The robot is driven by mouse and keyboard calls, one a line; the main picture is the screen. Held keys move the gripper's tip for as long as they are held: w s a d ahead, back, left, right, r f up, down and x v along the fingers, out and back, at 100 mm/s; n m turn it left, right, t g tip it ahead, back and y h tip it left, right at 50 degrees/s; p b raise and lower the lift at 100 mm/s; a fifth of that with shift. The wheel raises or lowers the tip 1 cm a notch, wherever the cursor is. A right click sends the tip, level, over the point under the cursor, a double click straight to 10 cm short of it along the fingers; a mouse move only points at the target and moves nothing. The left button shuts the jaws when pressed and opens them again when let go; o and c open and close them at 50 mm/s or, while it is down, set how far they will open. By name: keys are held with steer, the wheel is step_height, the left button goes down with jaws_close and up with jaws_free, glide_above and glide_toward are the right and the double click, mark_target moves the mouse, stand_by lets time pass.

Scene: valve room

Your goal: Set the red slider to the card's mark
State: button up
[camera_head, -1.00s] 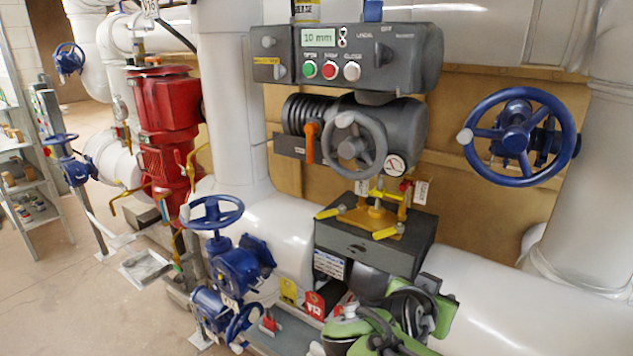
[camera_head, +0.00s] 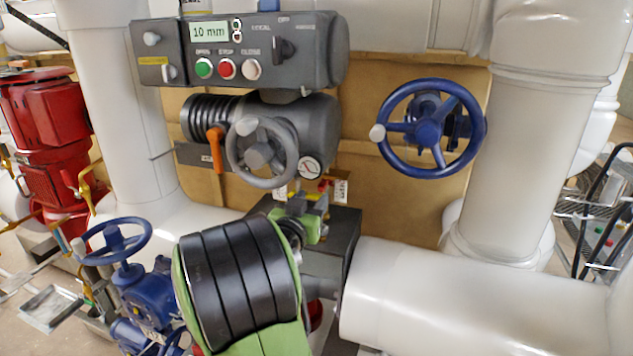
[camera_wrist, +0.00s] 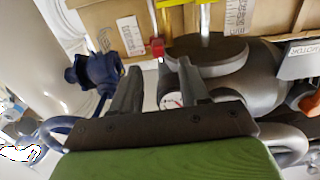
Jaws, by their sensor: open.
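A small red block (camera_wrist: 157,47), likely the slider, sits on a thin pale upright strip in the wrist view, just past my open fingertips. A red patch (camera_head: 323,186) shows beside the yellow yoke in the head view. My gripper (camera_wrist: 158,66) has its two dark fingers spread, with nothing held between them. I cannot tell whether a finger touches the red block. A white card (camera_head: 341,190) hangs right of the yoke; its print is too small to read. Two white labels (camera_wrist: 130,35) and (camera_wrist: 240,15) show in the wrist view. My arm hides the yoke's lower part.
The grey actuator (camera_head: 310,125) with a grey handwheel (camera_head: 262,152) stands above. Its control box (camera_head: 300,55) has a display reading 10 mm. A blue handwheel (camera_head: 430,128) is to the right, another (camera_head: 112,240) to the left. A white pipe (camera_head: 470,300) runs right.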

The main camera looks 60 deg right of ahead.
mark_target(321, 188)
steer(key=d, duration=0.1)
steer(key=d+p, duration=0.1)
steer(key=d, duration=0.3)
steer(key=shift+w+d, duration=0.2)
steer(key=shift+w, duration=0.15)
steer(key=shift+c, duration=0.2)
jaws_close()
